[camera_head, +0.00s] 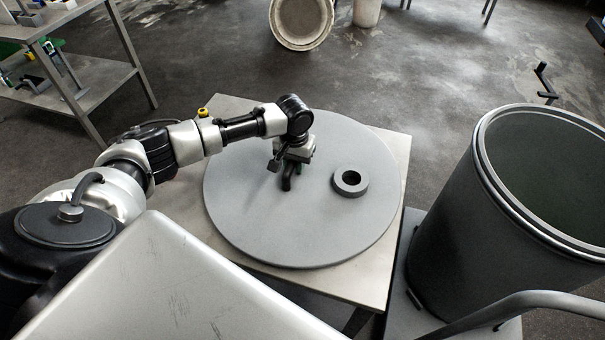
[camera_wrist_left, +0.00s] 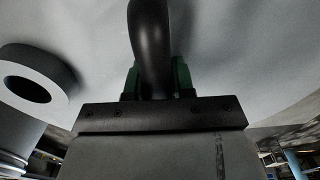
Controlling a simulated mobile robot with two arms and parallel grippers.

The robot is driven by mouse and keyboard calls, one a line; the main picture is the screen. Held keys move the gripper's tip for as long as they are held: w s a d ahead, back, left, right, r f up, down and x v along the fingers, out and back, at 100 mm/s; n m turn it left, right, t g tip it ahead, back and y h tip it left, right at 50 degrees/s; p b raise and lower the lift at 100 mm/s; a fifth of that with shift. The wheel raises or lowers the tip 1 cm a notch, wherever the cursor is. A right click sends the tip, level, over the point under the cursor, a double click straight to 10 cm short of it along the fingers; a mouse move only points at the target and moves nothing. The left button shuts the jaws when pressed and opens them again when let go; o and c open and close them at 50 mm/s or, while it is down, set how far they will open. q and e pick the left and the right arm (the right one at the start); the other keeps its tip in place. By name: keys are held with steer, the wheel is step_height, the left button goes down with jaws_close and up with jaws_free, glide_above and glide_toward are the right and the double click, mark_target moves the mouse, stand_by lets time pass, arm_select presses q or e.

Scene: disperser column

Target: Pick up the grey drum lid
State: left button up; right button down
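The grey drum lid (camera_head: 285,225) is a large round disc lying flat over a square pale table. It has a black curved handle (camera_wrist_left: 152,45) and a raised grey ring (camera_head: 350,182) to the right of the handle. My left gripper (camera_head: 291,178) is over the lid's middle, at the handle. In the left wrist view its green finger pads stand close on both sides of the handle and appear shut on it. The exact contact is partly hidden by the handle and the gripper body. My right gripper is not in view.
The table's bare corner (camera_head: 232,108) shows behind the lid. A large open dark grey drum (camera_head: 470,225) with a metal rim stands close on the right, on a base with a curved grey rail (camera_head: 520,303). A shelf (camera_head: 95,85) is at the far left.

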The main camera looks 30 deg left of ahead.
arm_select(q)
jaws_close()
steer(key=shift+w+r, duration=0.15)
steer(key=shift+r, duration=0.1)
